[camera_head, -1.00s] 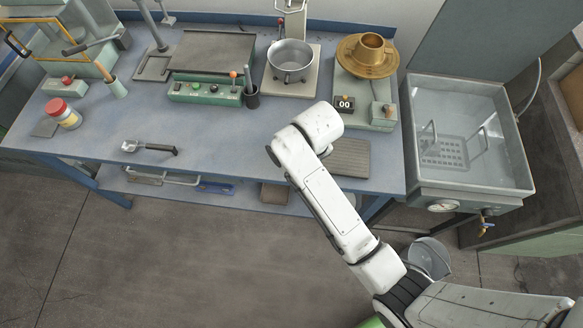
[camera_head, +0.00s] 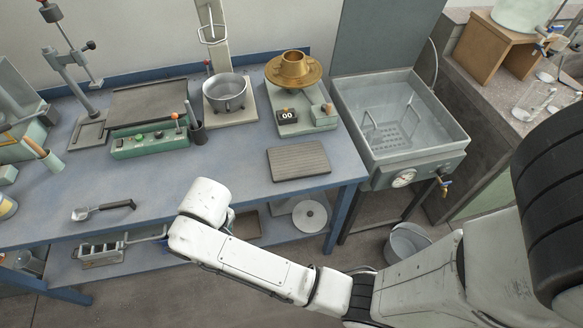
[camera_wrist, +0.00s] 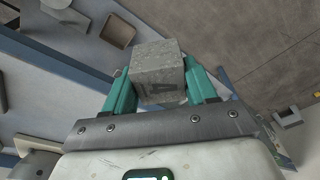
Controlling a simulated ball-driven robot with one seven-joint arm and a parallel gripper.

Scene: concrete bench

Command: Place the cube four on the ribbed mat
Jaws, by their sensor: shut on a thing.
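The cube four (camera_wrist: 158,72) is a grey concrete cube with a dark 4 on one face. In the wrist view it sits between the two green fingers of my gripper (camera_wrist: 160,88), which is shut on it. In the head view my arm reaches to the front edge of the bench, and its white wrist hides the cube and most of the gripper. The ribbed mat (camera_head: 298,160) is a dark grey-brown rectangle lying flat near the bench's right front corner. Its top is bare. My wrist is to the left of the mat and nearer the front edge.
On the blue bench (camera_head: 235,165), a scale with a brass pan (camera_head: 293,68) stands behind the mat, with a metal pot (camera_head: 226,92) to its left. A scoop (camera_head: 103,210) lies at left front. A metal sink (camera_head: 400,125) stands right of the bench. Bench surface left of the mat is clear.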

